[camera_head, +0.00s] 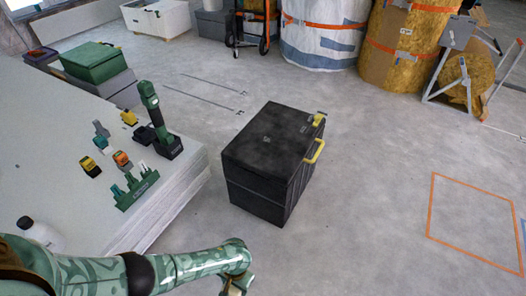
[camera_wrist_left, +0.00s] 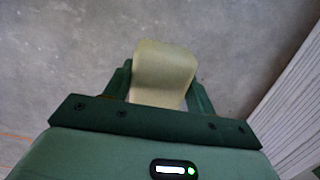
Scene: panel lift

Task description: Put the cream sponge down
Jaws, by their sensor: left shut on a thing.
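The cream sponge (camera_wrist_left: 163,72) is between the fingers of my left gripper (camera_wrist_left: 160,88) in the left wrist view. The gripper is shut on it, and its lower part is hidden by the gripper. Grey concrete floor lies behind the sponge, with no surface touching it in that view. In the head view my left arm comes in from the left along the bottom edge, and my left gripper (camera_head: 236,286) is cut off by that edge. The sponge cannot be made out there. My right gripper is in neither view.
A stack of white panels (camera_head: 60,150) at the left carries a green drill (camera_head: 158,120), a green holder (camera_head: 136,190), a white bottle (camera_head: 40,235) and small tools. A black case (camera_head: 270,155) stands on the floor. An orange outlined square (camera_head: 475,220) marks clear floor at right.

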